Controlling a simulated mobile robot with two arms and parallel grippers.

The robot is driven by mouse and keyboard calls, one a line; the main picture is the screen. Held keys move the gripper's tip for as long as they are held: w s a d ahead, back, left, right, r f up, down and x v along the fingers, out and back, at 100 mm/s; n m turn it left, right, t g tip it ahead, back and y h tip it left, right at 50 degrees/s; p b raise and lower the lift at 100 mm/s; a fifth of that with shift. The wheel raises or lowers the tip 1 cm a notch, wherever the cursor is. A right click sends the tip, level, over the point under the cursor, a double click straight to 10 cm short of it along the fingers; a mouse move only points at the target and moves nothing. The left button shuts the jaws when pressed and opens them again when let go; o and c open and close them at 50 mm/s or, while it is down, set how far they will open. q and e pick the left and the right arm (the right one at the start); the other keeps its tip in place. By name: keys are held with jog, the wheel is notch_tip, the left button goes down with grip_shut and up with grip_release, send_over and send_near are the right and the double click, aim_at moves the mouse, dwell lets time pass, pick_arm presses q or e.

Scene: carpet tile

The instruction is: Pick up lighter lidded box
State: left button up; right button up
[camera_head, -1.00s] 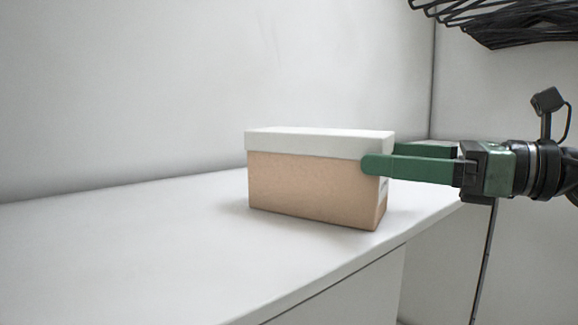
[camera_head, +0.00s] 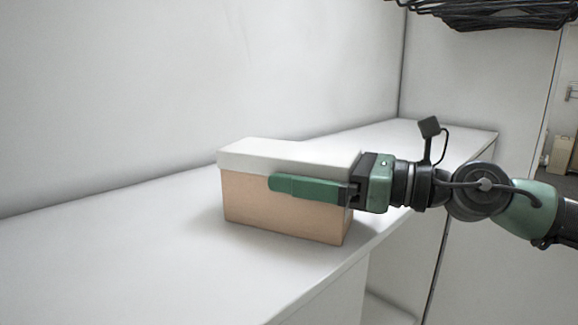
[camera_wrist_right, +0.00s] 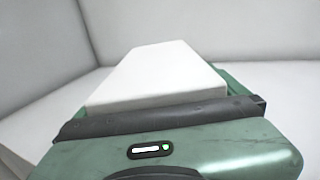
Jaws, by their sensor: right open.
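The lidded box (camera_head: 250,206) has a pale tan body and a white lid (camera_head: 290,155). It stands upright on a white counter (camera_head: 130,262). My right gripper (camera_head: 272,178) reaches in from the right, open, around the box. I cannot tell whether the fingers touch the box. My left gripper is not in view.
A white wall stands behind the counter. The counter's front edge runs close beside the box. The counter is clear to the left and behind right. A black wire rack (camera_head: 490,12) hangs at the upper right.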

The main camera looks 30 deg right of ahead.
jog(key=shift+w+a, duration=0.1)
jog(key=c, duration=1.5)
jog(key=shift+c, duration=1)
jog(key=shift+r, duration=0.15)
